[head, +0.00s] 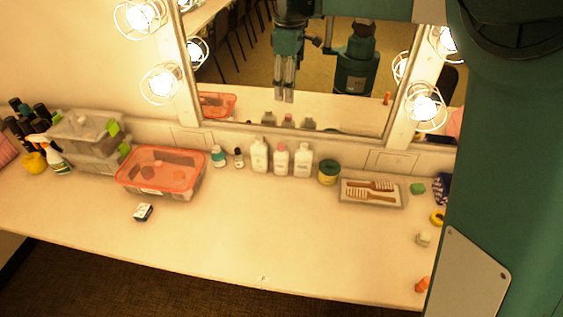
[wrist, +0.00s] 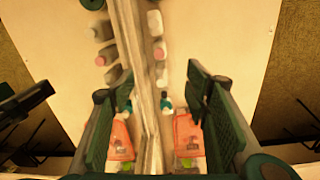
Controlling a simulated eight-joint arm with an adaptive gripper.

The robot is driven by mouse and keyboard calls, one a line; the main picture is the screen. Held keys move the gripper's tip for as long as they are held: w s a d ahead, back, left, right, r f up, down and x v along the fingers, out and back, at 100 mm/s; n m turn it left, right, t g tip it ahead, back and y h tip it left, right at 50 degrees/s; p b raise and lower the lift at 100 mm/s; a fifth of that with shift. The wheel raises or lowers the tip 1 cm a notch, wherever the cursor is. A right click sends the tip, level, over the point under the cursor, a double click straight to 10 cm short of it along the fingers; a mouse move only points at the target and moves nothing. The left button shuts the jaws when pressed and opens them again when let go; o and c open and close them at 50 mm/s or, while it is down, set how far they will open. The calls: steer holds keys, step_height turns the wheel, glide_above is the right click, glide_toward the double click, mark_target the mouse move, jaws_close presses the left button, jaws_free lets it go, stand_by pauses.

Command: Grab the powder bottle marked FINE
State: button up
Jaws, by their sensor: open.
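Three similar bottles stand in a row by the mirror: a left white bottle (head: 259,156), a middle pink-capped bottle (head: 281,160) and a right white bottle (head: 303,160). Their labels are too small to read, so I cannot tell which says FINE. In the wrist view the pink-capped bottle (wrist: 158,50) and its neighbours (wrist: 154,22) (wrist: 161,76) stand right of the mirror's edge strip, with reflections on the left. My gripper (wrist: 160,80) is open and empty, pointing down over the row's area. In the head view only its reflection shows; its height is unclear.
The mirror (head: 300,60) rises directly behind the bottles. A red-lidded bin (head: 190,192), teal bottle (head: 218,157) and small dark bottle (head: 238,158) stand left. A green jar (head: 328,172) and brush tray (head: 346,202) stand right. The counter's front middle is clear.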

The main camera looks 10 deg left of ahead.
mark_target(281, 155)
steer(key=shift+n, duration=0.4)
steer(key=f, duration=0.9)
steer(key=a+f, duration=0.1)
steer(key=f, duration=0.9)
steer(key=w+a+f, duration=0.1)
steer(key=f, duration=0.9)
steer(key=shift+w+a+f, duration=0.1)
steer(key=shift+a+f, duration=0.1)
steer(key=shift+a, duration=0.05)
steer(key=shift+f, duration=0.2)
steer(key=shift+f, duration=1.3)
steer(key=shift+f+b, duration=0.55)
steer(key=shift+f, duration=2.05)
steer(key=c, duration=1.1)
